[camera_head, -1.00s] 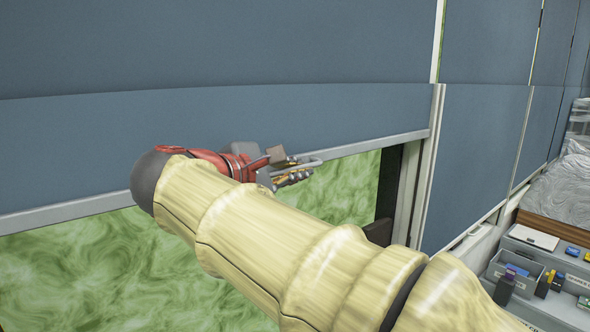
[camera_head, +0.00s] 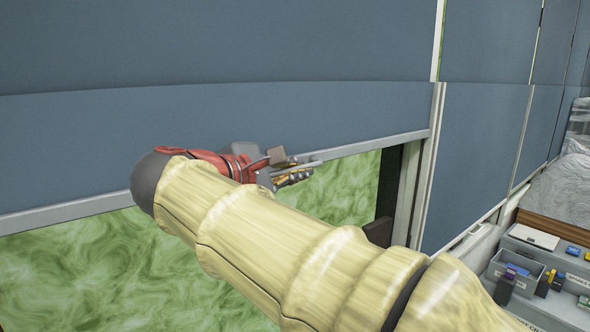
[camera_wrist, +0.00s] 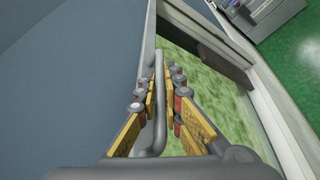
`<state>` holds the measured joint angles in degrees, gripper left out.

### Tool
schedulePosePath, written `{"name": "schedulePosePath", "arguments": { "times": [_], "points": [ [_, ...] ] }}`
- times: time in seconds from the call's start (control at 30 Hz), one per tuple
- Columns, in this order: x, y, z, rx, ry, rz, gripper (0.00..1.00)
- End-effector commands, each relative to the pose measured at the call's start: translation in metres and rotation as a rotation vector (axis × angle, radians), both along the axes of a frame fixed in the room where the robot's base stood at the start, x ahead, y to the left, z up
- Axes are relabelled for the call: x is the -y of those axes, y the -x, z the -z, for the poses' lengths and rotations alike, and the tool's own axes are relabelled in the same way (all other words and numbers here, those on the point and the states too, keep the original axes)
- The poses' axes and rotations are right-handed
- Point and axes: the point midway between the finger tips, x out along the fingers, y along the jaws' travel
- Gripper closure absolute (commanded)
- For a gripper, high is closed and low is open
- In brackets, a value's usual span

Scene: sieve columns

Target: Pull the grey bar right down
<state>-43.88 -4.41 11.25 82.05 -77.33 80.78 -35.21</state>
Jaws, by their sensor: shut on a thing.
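The grey bar (camera_head: 306,164) is a bent handle at the lower edge of a blue sliding panel (camera_head: 330,112). In the wrist view the bar (camera_wrist: 159,95) runs lengthwise between the yellow-padded fingers. My gripper (camera_head: 290,172) is at the bar, shut on it; in the wrist view my gripper (camera_wrist: 163,90) has a finger on each side of the bar. The panel's lower edge (camera_head: 372,144) is partway down, with an open gap under it. My arm hides part of the panel edge and the gap.
Green swirled surface (camera_head: 90,270) shows through the gap. A pale frame post (camera_head: 424,165) bounds the opening on the right. Further right, a grey bench (camera_head: 540,250) holds small boxes and coloured items. Plastic-wrapped goods (camera_head: 565,190) stand behind it.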

Motion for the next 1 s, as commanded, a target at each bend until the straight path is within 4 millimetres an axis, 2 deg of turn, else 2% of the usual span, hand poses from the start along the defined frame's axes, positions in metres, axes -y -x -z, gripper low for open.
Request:
{"name": "schedulePosePath", "arguments": {
  "times": [0.03, 0.17, 0.27, 0.77, 1.0],
  "points": [
    [0.000, 0.000, 0.012, -0.005, 0.003, 0.000, 1.00],
    [0.000, 0.000, 0.039, -0.006, 0.003, 0.001, 1.00],
    [0.000, 0.000, 0.067, -0.008, 0.004, 0.001, 1.00],
    [0.000, 0.000, 0.228, -0.008, 0.004, 0.001, 1.00],
    [0.000, 0.000, 0.310, -0.009, 0.004, 0.002, 1.00]
  ]
}}
